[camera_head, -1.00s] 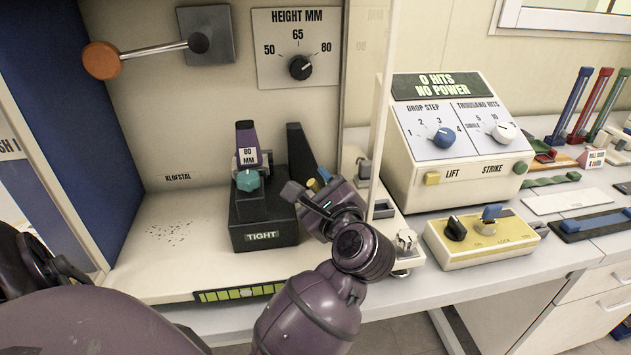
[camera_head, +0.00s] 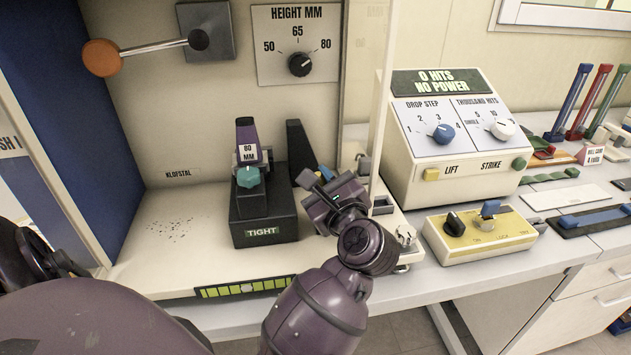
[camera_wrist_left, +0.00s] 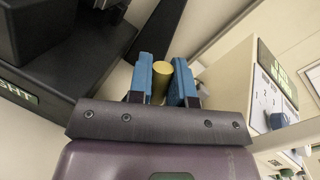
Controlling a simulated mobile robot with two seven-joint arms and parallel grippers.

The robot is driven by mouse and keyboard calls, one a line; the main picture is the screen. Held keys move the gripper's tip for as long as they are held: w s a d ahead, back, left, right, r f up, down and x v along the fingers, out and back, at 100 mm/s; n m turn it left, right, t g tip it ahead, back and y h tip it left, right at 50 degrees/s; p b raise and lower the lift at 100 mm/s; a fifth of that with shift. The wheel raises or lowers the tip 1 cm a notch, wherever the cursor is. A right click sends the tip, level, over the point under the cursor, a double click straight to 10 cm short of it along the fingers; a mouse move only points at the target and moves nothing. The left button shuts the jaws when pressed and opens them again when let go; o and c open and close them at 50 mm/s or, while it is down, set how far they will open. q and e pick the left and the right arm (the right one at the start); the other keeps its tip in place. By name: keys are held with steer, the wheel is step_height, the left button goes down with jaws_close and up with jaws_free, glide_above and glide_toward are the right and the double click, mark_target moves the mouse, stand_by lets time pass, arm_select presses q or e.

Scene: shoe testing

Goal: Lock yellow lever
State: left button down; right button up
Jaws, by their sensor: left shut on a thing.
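My left gripper (camera_head: 326,174) is at the right side of the test bay, beside the black block marked TIGHT (camera_head: 263,218). In the left wrist view its two blue fingers (camera_wrist_left: 168,80) stand on either side of the yellow lever (camera_wrist_left: 160,82), a short rounded yellow piece, and are shut on it. The lever's lower part is hidden by the gripper. In the head view the wrist hides the lever. My right gripper is not in view.
A dark wedge-shaped post (camera_head: 301,155) stands just left of the gripper. A clear upright panel edge (camera_head: 383,100) is close on the right. Beyond it are the counter box (camera_head: 455,140) and a yellow-topped switch box (camera_head: 481,233).

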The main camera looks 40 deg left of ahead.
arm_select(q)
steer(key=shift+w+d+r+m+t, duration=0.15)
steer(key=shift+w+d+m, duration=0.1)
steer(key=shift+m, duration=0.4)
steer(key=shift+w+d+r+m+t, duration=0.1)
steer(key=shift+w+m+t, duration=0.1)
steer(key=shift+m, duration=0.45)
